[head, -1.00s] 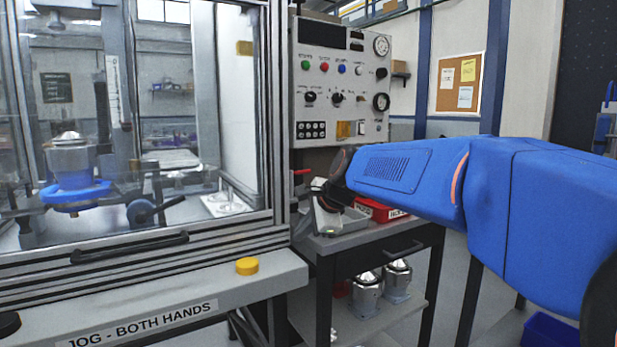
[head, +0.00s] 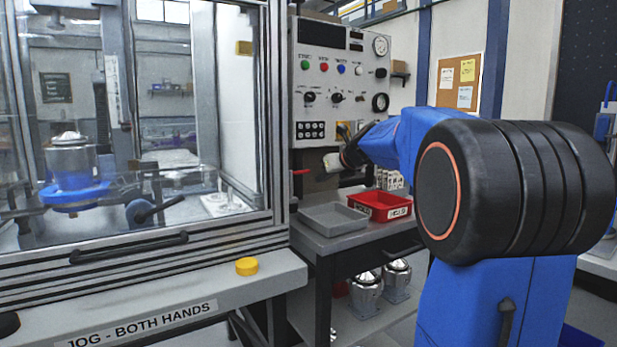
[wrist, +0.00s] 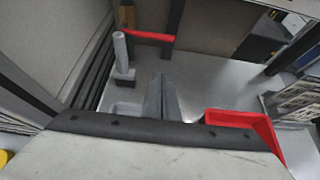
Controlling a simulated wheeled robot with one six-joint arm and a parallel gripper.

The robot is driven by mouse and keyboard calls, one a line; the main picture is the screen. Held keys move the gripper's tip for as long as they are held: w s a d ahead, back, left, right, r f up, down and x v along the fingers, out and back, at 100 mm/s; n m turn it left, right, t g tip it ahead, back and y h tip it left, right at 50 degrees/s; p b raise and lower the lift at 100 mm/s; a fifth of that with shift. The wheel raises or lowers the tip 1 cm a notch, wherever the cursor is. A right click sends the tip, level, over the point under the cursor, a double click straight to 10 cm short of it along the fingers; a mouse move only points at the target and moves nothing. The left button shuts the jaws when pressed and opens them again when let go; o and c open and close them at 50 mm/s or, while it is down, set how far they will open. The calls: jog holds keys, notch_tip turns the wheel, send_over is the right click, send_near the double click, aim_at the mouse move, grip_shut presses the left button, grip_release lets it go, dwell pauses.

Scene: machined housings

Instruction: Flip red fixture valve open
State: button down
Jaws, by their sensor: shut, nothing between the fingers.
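The red valve lever (wrist: 148,37) shows near the top of the wrist view, lying roughly level. It ends close to a brass-coloured part at its left. In the head view a small red handle (head: 301,172) juts out at the right side of the machine frame, below the control panel. My gripper (wrist: 161,78) is shut and empty, its fingers pointing toward the lever with a gap in the picture. In the head view my gripper (head: 332,162) is to the right of the red handle, partly hard to make out against the panel.
A grey tray (head: 333,221) and a red bin (head: 381,213) stand on the side bench. The bin (wrist: 240,117) is right of my fingers in the wrist view. A grey upright post (wrist: 121,52) stands left of them. The control panel (head: 335,85) rises behind.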

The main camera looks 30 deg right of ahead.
aim_at(296, 172)
jog(key=x, duration=0.9)
jog(key=shift+w+f, duration=0.1)
jog(key=shift+f, duration=0.1)
jog(key=shift+w+r, duration=0.25)
jog(key=shift+r, duration=0.35)
jog(key=shift+w+r, duration=0.2)
jog(key=shift+r, duration=0.45)
jog(key=shift+w+r, duration=0.25)
jog(key=shift+r, duration=0.35)
